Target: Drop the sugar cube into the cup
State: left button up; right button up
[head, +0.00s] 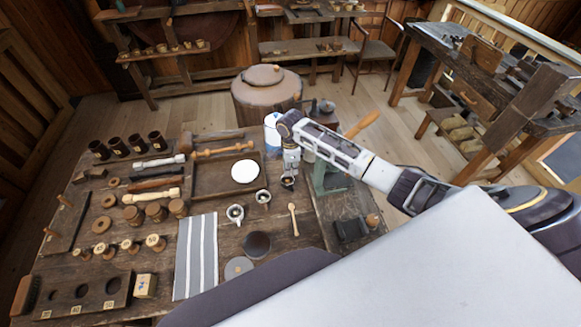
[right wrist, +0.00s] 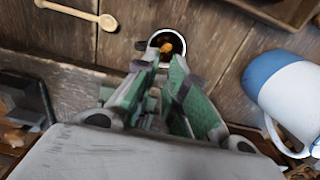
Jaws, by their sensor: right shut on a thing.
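My right gripper (head: 290,168) points down just above a small cup (head: 288,182) near the right edge of the tray. In the right wrist view, the gripper (right wrist: 163,66) has its fingertips over the near rim of the white-rimmed cup (right wrist: 181,40), which has a dark inside. A small amber-brown piece, seemingly the sugar cube (right wrist: 166,47), shows between the fingertips against the cup's opening. I cannot tell its exact height over the cup. The cube is hidden in the head view. My left gripper is not in view.
A blue and white mug (right wrist: 285,88) stands close on the right in the wrist view. Two more small cups (head: 235,213) (head: 263,197) and a wooden spoon (head: 293,220) are nearby. A wooden tray (head: 205,190), a striped cloth (head: 196,255) and several spools crowd the left.

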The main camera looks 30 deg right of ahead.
jog(key=shift+f, duration=0.6)
notch_tip(320, 180, down, 2)
jog(key=shift+b, duration=0.7)
jog(key=shift+f+b, duration=1.1)
jog(key=shift+b, duration=0.35)
jog(key=o, duration=0.7)
jog(key=shift+r, duration=0.2)
